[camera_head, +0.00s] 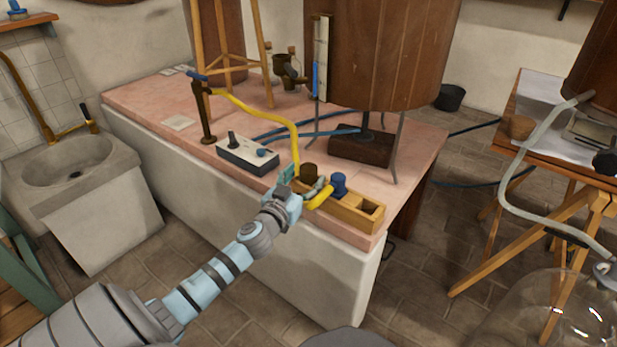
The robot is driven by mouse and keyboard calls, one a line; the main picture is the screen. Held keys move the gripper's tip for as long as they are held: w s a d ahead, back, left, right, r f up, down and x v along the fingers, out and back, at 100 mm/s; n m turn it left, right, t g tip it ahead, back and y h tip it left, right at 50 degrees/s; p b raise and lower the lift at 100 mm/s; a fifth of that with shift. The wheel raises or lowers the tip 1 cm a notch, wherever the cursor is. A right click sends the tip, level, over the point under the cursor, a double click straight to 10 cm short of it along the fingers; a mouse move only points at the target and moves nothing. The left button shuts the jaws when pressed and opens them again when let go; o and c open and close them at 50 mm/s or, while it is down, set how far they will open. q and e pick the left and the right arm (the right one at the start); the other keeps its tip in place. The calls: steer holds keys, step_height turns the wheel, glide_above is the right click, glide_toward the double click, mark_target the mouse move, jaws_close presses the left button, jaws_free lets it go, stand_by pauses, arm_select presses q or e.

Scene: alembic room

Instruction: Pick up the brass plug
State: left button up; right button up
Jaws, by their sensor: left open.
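My left gripper (291,181) is at the left end of a wooden compartment tray (342,214) near the front edge of the pink-topped counter. It is open, and its fingers are small and partly hidden by the wrist. A short brown cylinder (309,171) stands just right of the fingertips. I cannot tell whether it is the brass plug. A small pale metallic piece next to it is too small to make out. A blue knob-like piece (339,183) stands in the tray's middle. The tray's right compartments look empty. My right gripper is not in view.
A yellow hose (262,107) arches from a brass stand pipe (207,117) down to the gripper area. A large wooden vat (385,55) on legs stands behind the tray.

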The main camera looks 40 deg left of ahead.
arm_select(q)
steer(key=x, duration=0.3)
steer(key=shift+f, duration=0.15)
steer(key=shift+s, duration=0.15)
steer(key=c, duration=1.4)
steer(key=shift+o, duration=0.2)
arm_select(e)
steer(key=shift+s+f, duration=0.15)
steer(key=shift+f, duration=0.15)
arm_select(q)
steer(key=shift+p, duration=0.3)
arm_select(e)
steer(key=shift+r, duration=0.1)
